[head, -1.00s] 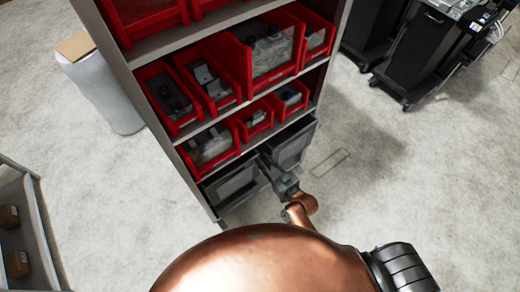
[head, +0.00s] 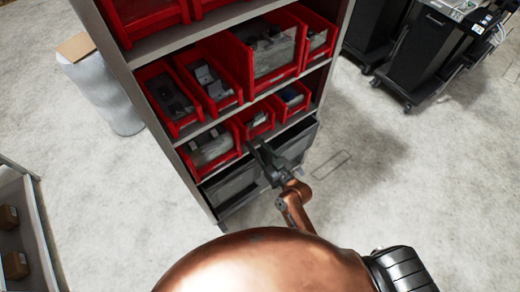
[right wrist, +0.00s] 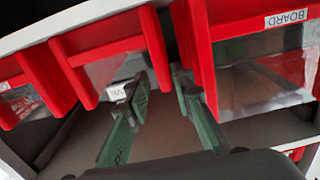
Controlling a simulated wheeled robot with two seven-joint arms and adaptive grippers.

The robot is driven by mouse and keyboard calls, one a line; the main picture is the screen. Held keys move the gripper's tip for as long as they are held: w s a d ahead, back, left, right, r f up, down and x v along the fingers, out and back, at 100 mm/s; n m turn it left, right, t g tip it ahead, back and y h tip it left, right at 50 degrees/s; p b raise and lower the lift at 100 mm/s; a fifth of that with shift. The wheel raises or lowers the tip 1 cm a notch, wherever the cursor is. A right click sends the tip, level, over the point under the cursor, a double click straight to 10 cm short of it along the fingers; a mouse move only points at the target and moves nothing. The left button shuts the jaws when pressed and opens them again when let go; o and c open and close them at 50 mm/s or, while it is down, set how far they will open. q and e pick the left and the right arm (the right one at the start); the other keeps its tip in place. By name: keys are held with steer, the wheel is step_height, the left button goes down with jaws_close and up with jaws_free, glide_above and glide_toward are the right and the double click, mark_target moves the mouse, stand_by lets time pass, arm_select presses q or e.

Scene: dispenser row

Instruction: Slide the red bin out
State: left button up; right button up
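Several red bins stand in the shelf rack, so I cannot tell which one the task means. In the lowest red row of the head view are a wide bin (head: 208,150), a small middle bin (head: 255,121) and a small right bin (head: 291,99). My right gripper (head: 259,153) is just in front of this row, below the middle bin. In the right wrist view the green fingers (right wrist: 160,92) are apart, with red bin walls (right wrist: 154,46) close beyond their tips. No bin is visibly gripped, and contact is unclear. My left gripper is not in view.
The grey shelf rack (head: 160,45) has more red bins above and dark grey bins (head: 238,185) below. A white cylinder (head: 105,95) stands left, and a black cart (head: 430,50) stands at upper right.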

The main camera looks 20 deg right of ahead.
mark_target(248, 135)
steer(key=shift+x, duration=1.9)
jaws_close()
